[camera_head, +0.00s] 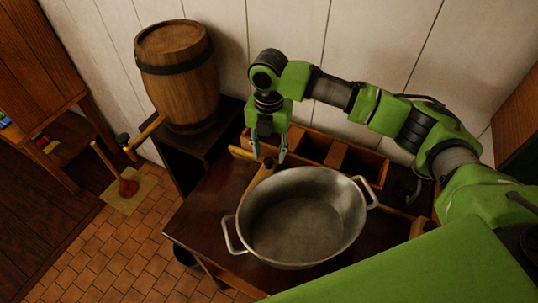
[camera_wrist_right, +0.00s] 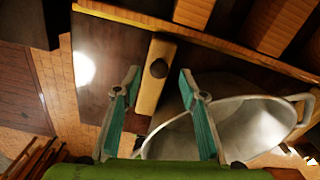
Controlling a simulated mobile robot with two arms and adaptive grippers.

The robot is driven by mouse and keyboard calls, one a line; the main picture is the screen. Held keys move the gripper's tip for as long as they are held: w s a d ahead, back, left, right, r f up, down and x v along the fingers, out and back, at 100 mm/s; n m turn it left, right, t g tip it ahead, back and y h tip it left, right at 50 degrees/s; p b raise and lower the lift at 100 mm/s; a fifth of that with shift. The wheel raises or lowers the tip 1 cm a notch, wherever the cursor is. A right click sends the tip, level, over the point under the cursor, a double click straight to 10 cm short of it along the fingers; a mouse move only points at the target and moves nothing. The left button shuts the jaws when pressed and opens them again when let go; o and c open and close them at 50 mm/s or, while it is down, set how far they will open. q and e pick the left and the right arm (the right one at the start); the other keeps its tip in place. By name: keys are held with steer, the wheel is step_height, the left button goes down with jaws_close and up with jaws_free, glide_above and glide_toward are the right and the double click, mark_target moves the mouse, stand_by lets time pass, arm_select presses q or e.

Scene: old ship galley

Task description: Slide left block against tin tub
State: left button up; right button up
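The tin tub (camera_head: 305,215) is a wide grey metal basin with two side handles, standing on the dark table. It also shows at the right in the right wrist view (camera_wrist_right: 250,122). The left block (camera_wrist_right: 152,85) is a pale wooden bar with a dark round knob, left of the tub in the wrist view. In the head view the left block (camera_head: 241,153) shows partly behind my gripper, at the tub's back left. My right gripper (camera_head: 268,152) points down over it, fingers apart. In the wrist view the block lies between the fingers; contact is unclear. My left gripper is out of view.
A compartmented wooden box (camera_head: 335,155) stands along the wall behind the tub. Another pale wooden block (camera_head: 419,227) lies right of the tub. A barrel (camera_head: 178,80) stands at the back left. The table's front left (camera_head: 205,225) is clear.

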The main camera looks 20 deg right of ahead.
step_height(320, 180, up, 10)
stand_by(0.3)
steer(key=shift+f, duration=0.15)
